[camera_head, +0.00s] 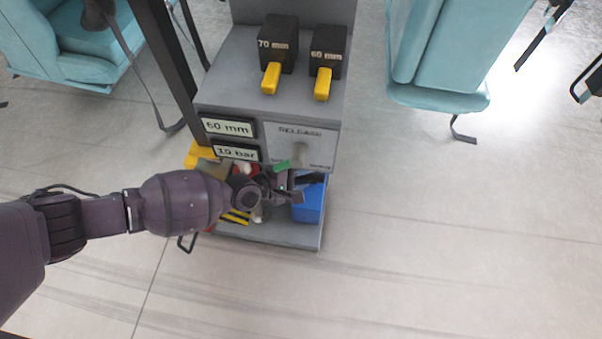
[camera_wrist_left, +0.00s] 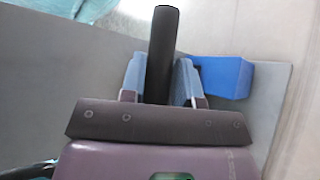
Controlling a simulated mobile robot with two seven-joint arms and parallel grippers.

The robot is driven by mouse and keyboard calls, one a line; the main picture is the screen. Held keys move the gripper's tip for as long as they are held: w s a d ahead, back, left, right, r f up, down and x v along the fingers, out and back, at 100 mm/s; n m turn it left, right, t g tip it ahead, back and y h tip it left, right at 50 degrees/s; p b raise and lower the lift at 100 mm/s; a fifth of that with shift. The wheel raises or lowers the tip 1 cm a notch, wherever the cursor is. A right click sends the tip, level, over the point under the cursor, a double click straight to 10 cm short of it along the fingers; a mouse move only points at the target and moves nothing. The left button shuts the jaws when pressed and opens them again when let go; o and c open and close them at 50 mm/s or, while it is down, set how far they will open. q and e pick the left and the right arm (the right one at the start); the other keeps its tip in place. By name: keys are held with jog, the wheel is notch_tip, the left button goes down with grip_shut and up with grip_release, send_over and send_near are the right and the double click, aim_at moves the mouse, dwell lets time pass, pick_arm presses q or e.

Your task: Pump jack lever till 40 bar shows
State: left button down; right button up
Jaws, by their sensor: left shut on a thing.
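A grey cart (camera_head: 215,90) carries a display (camera_head: 228,127) reading 60 mm and, below it, a pressure display (camera_head: 236,153) that seems to read 19 bar. My left gripper (camera_head: 287,186) is in front of the cart, just below this panel. In the left wrist view my left gripper (camera_wrist_left: 159,84) is shut around a dark rod, which looks like the jack lever (camera_wrist_left: 163,40). In the head view the arm and gripper hide most of the lever. My right gripper is out of view.
Two black blocks with yellow tabs, marked 70 mm (camera_head: 279,40) and 60 mm (camera_head: 329,48), stand on top of the cart. A blue box (camera_head: 311,205) sits on its lower shelf, also in the left wrist view (camera_wrist_left: 228,77).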

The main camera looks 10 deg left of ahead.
pick_arm(q)
jog(key=s+f+m+t+h, duration=0.1)
jog(key=s+f+m+t, duration=0.1)
jog(key=s+f, duration=0.4)
notch_tip(320, 180, down, 2)
jog(key=shift+s+t, duration=0.35)
jog(key=shift+t, duration=0.05)
jog(key=c, duration=0.9)
grip_release()
jog(key=shift+o, duration=0.2)
jog(key=p+v, duration=0.2)
jog(key=v, duration=0.8)
jog(key=shift+s+a, duration=0.2)
jog(key=shift+a, duration=0.2)
jog(key=shift+f, duration=0.1)
